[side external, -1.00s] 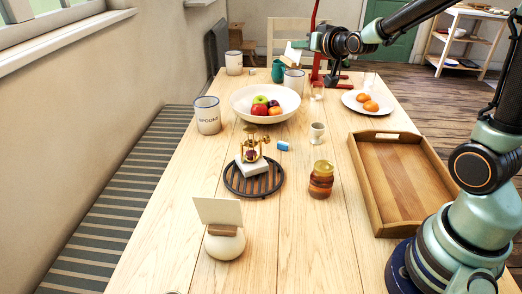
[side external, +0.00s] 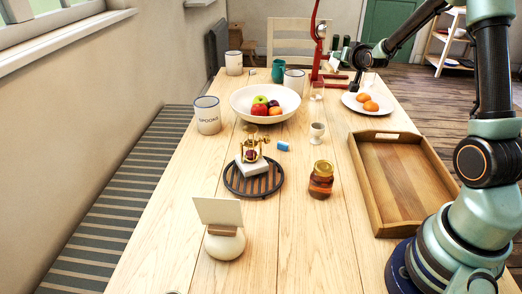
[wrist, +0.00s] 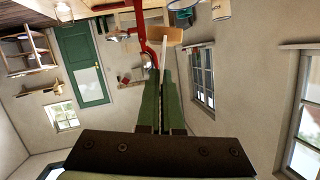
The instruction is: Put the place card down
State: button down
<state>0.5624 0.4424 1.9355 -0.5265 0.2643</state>
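In the wrist view, the two green fingers of my gripper (wrist: 162,82) are close together on a thin pale edge, the place card (wrist: 163,52) seen edge-on. A brown wooden piece (wrist: 181,33) shows just beyond it. In the side view, my gripper (side external: 346,56) is at the far end of the table, by the red stand, with a small pale patch of the card (side external: 333,63) beside it. The view is too small to tell its gap to the table. Another pale card (side external: 218,211) stands in a wood-topped round cream holder (side external: 225,244) at the front.
The red stand (side external: 317,45) is very close to my gripper. A wooden tray (side external: 362,165) lies at right. The front middle of the table (side external: 290,240) is clear.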

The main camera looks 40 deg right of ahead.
notch_tip(320, 180, down, 20)
jog(key=shift+r, duration=0.25)
dwell(0.3)
jog(key=c, duration=1.1)
grip_release()
jog(key=shift+f, duration=0.15)
